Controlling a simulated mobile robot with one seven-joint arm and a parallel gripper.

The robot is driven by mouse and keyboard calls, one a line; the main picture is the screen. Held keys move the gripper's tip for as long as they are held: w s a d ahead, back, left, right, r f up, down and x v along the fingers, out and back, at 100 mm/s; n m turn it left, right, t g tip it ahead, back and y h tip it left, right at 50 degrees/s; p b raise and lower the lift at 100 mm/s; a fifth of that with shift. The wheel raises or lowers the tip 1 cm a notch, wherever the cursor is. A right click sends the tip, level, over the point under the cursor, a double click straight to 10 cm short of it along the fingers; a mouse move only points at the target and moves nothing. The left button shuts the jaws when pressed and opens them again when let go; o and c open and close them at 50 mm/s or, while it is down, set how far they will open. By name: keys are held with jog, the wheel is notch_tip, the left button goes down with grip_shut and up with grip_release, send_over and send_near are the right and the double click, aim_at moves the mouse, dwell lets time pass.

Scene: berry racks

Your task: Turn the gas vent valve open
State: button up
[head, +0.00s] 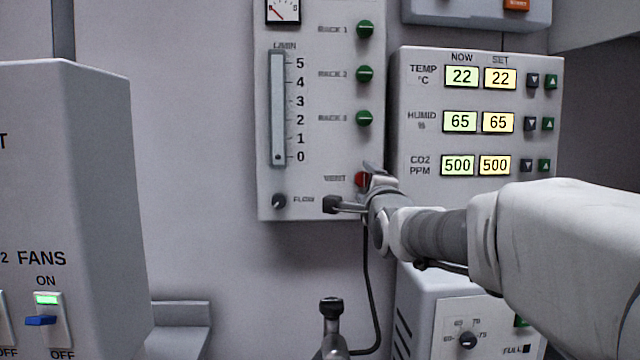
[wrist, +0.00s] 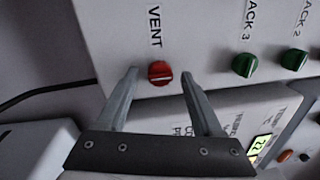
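The vent valve is a small round red knob (wrist: 160,73) with a pale line across it, under the word VENT on the gas panel (wrist: 205,40). In the head view the red knob (head: 361,180) is partly hidden by my gripper (head: 350,188). In the wrist view my gripper (wrist: 158,80) is open, with one finger on each side of the knob. Gaps show between the knob and both fingers. I cannot tell how far the fingertips are from the panel face.
Green rack knobs (head: 365,118) line the panel above the vent knob. A black flow knob (head: 279,201) sits at lower left. A climate display box (head: 548,145) stands to the right, a fans box (head: 100,200) to the left. A dark cable (head: 367,290) hangs below the panel.

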jog(key=s+f+p, duration=0.1)
jog(key=s+f, duration=0.1)
jog(key=s, duration=1.5)
jog(key=shift+s, duration=0.15)
jog(key=s+f+n+g, duration=1.4)
jog(key=s+f+n, duration=0.4)
jog(key=f+n, duration=0.3)
notch_tip(320, 180, up, 21)
jog(key=m+p, duration=0.1)
jog(key=p, duration=2.1)
